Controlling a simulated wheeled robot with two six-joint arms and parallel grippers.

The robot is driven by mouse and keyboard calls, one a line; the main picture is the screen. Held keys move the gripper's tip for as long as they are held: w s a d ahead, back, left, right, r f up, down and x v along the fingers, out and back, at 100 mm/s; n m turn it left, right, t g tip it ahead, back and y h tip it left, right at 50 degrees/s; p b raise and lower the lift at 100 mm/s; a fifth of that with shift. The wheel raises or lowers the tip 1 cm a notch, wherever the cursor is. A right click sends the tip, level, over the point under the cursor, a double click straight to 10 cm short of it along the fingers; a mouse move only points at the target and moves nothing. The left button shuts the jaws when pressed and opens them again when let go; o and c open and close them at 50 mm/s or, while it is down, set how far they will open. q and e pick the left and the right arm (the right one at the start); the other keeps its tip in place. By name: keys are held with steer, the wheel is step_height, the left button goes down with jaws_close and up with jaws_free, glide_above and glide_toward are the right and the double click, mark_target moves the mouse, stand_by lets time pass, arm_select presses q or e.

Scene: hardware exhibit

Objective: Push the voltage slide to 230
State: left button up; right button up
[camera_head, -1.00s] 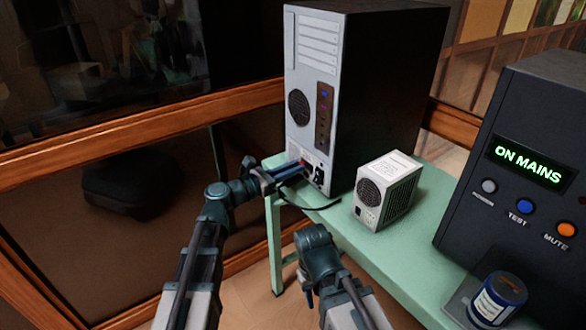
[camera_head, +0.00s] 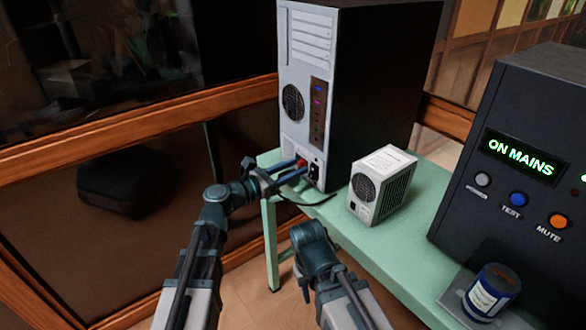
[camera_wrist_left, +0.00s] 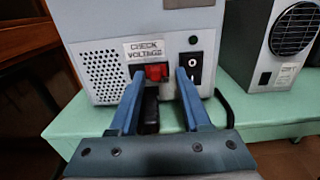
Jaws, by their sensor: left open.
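The red voltage slide (camera_wrist_left: 156,72) is on the back of the grey tower computer (camera_head: 300,62), under a "CHECK VOLTAGE" label (camera_wrist_left: 148,49). It also shows as a small red patch in the head view (camera_head: 301,162). The number on the slide is not readable. My left gripper (camera_wrist_left: 160,76) is open, its two blue fingers reaching towards the panel on either side of the slide. I cannot tell whether a fingertip touches it. My right gripper (camera_head: 304,288) hangs low in front of the green table, its fingers mostly hidden.
A dark cable runs below. A loose power supply unit (camera_head: 382,186) stands right of the tower on the green table (camera_head: 350,232). A dark "ON MAINS" box (camera_head: 520,130) and a blue-topped can (camera_head: 491,292) are further right.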

arm_select(q)
steer(key=shift+a, duration=0.1)
steer(key=v, duration=1.3)
steer(key=shift+s+a, duration=0.25)
steer(key=s+d+f+m+g+y+p, duration=0.2)
steer(key=s+d+m+g+y+p, duration=0.3)
steer(key=s+d+m+g+p, duration=0.6)
steer(key=s+a+r+m+y+p, duration=0.1)
steer(key=s+a+m+y+p, duration=0.1)
steer(key=m+y+p, duration=0.3)
steer(key=s+a+r+m+y+p, duration=0.2)
steer(key=a+m+y+p, duration=0.2)
steer(key=m, duration=0.9)
steer(key=y+p, duration=0.2)
steer(key=p, duration=0.1)
steer(key=shift+s+a+r, duration=0.15)
steer(key=shift+s+a, duration=0.2)
steer(key=shift+s, duration=0.05)
